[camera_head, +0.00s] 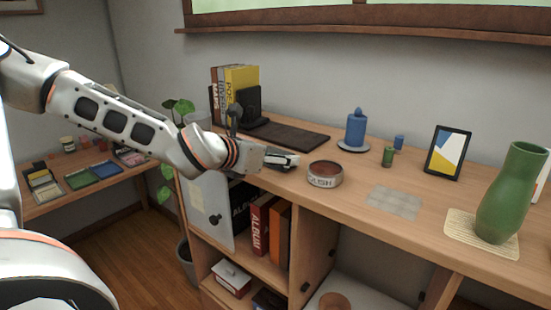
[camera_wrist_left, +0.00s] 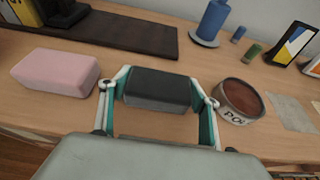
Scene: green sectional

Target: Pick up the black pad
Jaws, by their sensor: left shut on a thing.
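The black pad (camera_wrist_left: 158,87) is a dark block between the two fingers of my left gripper (camera_wrist_left: 158,95) in the left wrist view. The fingers are shut on its two ends. I cannot tell whether its underside touches the wooden desk top (camera_wrist_left: 145,118). In the head view my left gripper (camera_head: 283,160) is at the desk's front edge, left of a round tin (camera_head: 325,181); the pad is hardly distinguishable there. My right gripper is not in view.
A pink block (camera_wrist_left: 54,72) lies left of the gripper. The tin (camera_wrist_left: 241,101) is close on the right. A dark mat (camera_head: 290,137) lies behind, with books (camera_head: 240,78) at its left. A blue candle (camera_head: 356,128), picture frame (camera_head: 447,153) and green vase (camera_head: 511,190) stand farther right.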

